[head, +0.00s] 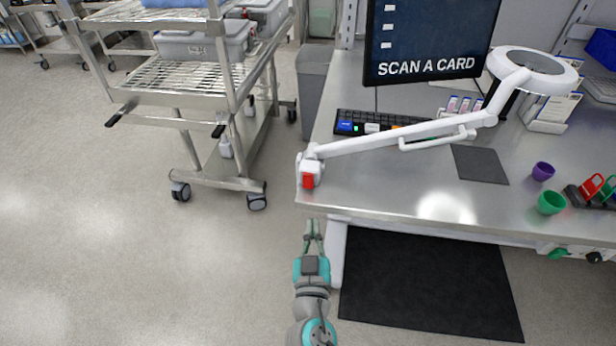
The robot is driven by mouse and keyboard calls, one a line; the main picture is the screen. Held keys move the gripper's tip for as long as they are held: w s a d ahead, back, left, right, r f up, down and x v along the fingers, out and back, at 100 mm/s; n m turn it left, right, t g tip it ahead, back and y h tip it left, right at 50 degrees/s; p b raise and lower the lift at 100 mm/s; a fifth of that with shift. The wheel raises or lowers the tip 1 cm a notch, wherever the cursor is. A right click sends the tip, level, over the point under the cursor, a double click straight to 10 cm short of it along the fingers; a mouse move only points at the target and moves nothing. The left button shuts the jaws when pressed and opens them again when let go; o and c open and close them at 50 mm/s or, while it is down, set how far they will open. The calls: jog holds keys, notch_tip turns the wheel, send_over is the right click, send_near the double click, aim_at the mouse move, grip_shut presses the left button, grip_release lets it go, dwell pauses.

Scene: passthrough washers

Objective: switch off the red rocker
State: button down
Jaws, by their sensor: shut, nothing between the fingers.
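The red rocker (308,181) is on the front of the white clamp base of a lamp (430,136), at the left front corner of the steel table (400,196). It is too small to tell which way it is tipped. My gripper (314,224) is shut and empty. In the picture it is just below the rocker, in front of the table's corner, and apart from the rocker.
A wire cart (193,68) on wheels stands left of the table. A monitor (428,40), a keyboard (380,125), a purple cup (543,171) and a green cup (551,202) are on the table. A black mat (428,285) lies on the floor. The floor at left is clear.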

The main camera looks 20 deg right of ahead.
jog(key=w+a+r+m+h, duration=0.2)
jog(key=w+r+m+h, duration=0.1)
jog(key=r, duration=0.4)
jog(key=r, duration=0.2)
send_over(308, 181)
jog(key=f, duration=0.1)
jog(key=s+f, duration=0.1)
jog(key=f, duration=0.1)
jog(key=shift+s+a+f, duration=0.25)
jog(key=shift+s+f, duration=0.05)
jog(key=shift+f, duration=0.35)
jog(key=shift+s, duration=0.1)
